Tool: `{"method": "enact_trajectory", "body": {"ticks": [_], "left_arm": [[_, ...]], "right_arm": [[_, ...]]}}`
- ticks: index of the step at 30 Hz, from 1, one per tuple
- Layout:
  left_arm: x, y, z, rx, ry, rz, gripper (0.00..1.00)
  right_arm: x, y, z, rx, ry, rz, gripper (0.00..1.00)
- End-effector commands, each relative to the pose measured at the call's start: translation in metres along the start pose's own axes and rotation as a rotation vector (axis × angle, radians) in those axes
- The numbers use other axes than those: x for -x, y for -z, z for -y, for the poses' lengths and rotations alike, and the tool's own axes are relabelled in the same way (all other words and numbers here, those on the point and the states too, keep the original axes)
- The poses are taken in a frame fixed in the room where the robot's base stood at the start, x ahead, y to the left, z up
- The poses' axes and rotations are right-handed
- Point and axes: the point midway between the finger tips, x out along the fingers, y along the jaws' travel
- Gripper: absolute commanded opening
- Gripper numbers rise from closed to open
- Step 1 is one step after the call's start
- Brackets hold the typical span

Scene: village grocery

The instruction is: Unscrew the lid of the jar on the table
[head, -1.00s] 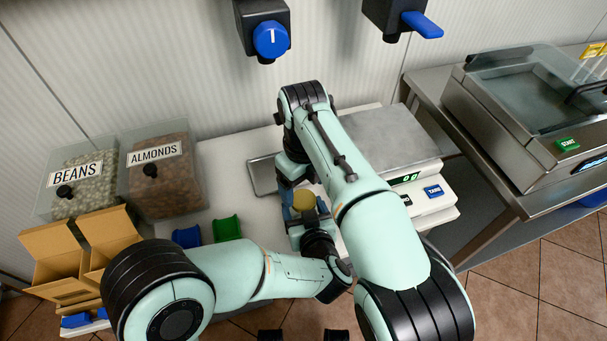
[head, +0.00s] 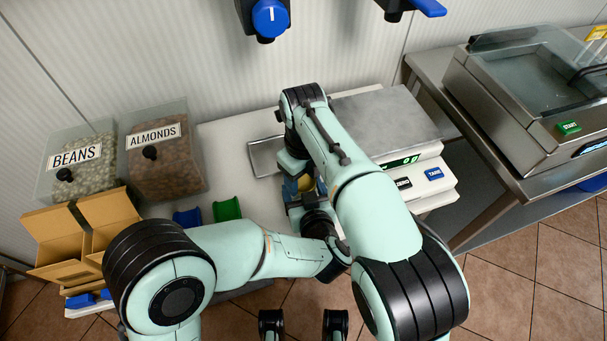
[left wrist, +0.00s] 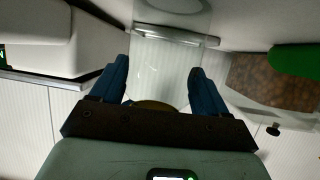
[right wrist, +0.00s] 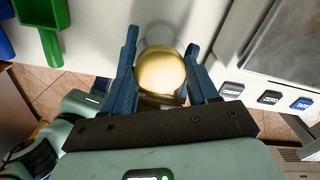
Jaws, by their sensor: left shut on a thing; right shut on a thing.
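The jar (left wrist: 168,65) is clear glass and shows between the blue fingers of my left gripper (left wrist: 157,70) in the left wrist view. My left gripper is shut on the jar's body. The jar's round gold lid (right wrist: 160,72) sits between the blue fingers of my right gripper (right wrist: 161,42) in the right wrist view. My right gripper is shut on the lid. In the head view both grippers meet at the jar, and only a small gold part of the lid (head: 305,183) shows. The jar's body is mostly hidden there. I cannot tell whether the lid has turned.
A scale (head: 385,125) with a steel plate stands right of the grippers. Bins of beans (head: 90,178) and almonds (head: 165,175) are at the back left. Blue and green scoops (head: 227,209) and open cardboard boxes (head: 60,245) lie left. A steel bench (head: 440,100) stands right.

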Motion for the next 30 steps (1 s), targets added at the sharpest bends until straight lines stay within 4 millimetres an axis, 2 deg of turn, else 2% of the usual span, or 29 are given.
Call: {"method": "enact_trajectory", "body": {"ticks": [8,16,17,19,27,30], "left_arm": [[0.0,-0.0005,0.0001,0.0,0.0,0.001,0.0],[0.0,-0.0006,0.0001,0.0,0.0,0.001,0.0],[0.0,-0.0006,0.0001,0.0,0.0,0.001,0.0],[0.0,-0.0006,0.0001,0.0,0.0,0.001,0.0],[-0.0002,-0.0005,0.0002,-0.001,0.0,0.001,0.0],[-0.0003,-0.0005,0.0003,0.0,0.001,0.001,0.0]], "right_arm": [[0.0003,0.0,0.0005,0.274,0.0,0.0,0.22],[0.0005,0.0,0.0006,0.292,0.001,0.0,0.22],[0.0005,0.0,0.0006,0.292,0.001,0.0,0.62],[0.0005,0.0,0.0006,0.291,0.001,0.0,0.84],[0.001,0.0002,-0.0002,0.291,-0.001,-0.001,0.84],[0.0085,-0.0001,-0.0003,0.292,-0.002,0.0,0.84]]}}
